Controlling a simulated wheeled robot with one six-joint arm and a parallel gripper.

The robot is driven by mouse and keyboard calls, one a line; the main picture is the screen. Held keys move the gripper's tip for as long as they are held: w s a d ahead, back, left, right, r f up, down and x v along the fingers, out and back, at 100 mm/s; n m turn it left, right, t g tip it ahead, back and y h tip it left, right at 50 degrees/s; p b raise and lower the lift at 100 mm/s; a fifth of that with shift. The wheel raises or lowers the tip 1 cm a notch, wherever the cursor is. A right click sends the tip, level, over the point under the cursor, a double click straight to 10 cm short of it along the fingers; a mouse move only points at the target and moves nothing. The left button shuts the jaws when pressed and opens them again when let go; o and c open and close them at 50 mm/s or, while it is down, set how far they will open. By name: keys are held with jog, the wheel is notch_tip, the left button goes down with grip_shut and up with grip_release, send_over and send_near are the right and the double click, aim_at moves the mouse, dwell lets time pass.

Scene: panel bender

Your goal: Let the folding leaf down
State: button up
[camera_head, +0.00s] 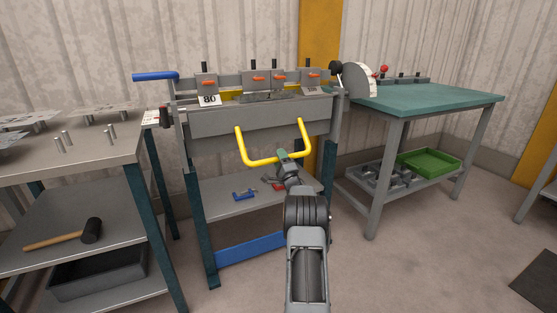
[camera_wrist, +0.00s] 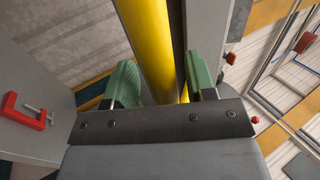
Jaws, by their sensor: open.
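The panel bender's folding leaf (camera_head: 225,122) is a broad grey plate across the front of the machine. Its exact angle is hard to tell. A yellow U-shaped handle (camera_head: 262,162) extends forward and down from it. My gripper (camera_head: 283,156) is at the right part of the handle's crossbar. In the wrist view, the yellow bar (camera_wrist: 158,45) passes between the two green fingers of my gripper (camera_wrist: 160,78). The fingers stand apart, with a visible gap on the left side of the bar. Contact on the right side cannot be told.
A steel table (camera_head: 75,148) stands left, with a mallet (camera_head: 90,230) below. A green-topped bench (camera_head: 430,97) stands right, with a green tray (camera_head: 428,161) below. A blue lever (camera_head: 155,76) juts from the machine's upper left.

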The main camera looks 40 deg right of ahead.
jog(key=shift+s+f, duration=0.2)
jog(key=shift+s, duration=0.35)
jog(key=p+v, duration=0.3)
jog(key=v, duration=0.9)
jog(key=shift+s+a+f, duration=0.25)
jog(key=shift+r, duration=0.1)
jog(key=w+a+r+n+g+p, duration=0.35)
jog(key=a+r+p, duration=0.2)
jog(key=r, duration=0.35)
jog(key=w+a+r+n+g+p, duration=0.2)
jog(key=w+a+r+p, duration=0.25)
jog(key=r+p, duration=0.4)
jog(key=s+a+r+n+g+y+p, duration=0.1)
jog(key=s+a+r+n+g+p, duration=0.25)
jog(key=a+r, duration=0.3)
jog(key=s+a+r+n+g+y+p, duration=0.2)
jog(key=a+r+p, duration=0.3)
jog(key=a+r, duration=0.15)
jog(key=s+a+r+n+g+y+p, duration=0.1)
jog(key=s+a+r+n+g+p, duration=0.1)
jog(key=s+a, duration=0.4)
jog(key=s+a+r+n+g+y+p, duration=0.1)
jog(key=s+a+r+n+g+p, duration=0.2)
jog(key=s, duration=0.5)
jog(key=s+a+r+n+g+y+p, duration=0.1)
jog(key=s+a+r+n+g+p, duration=0.2)
jog(key=s+a+p, duration=0.4)
jog(key=shift+s+a+r+n+y, duration=0.45)
jog(key=shift+s+a+n, duration=0.2)
jog(key=shift+a+n, duration=0.55)
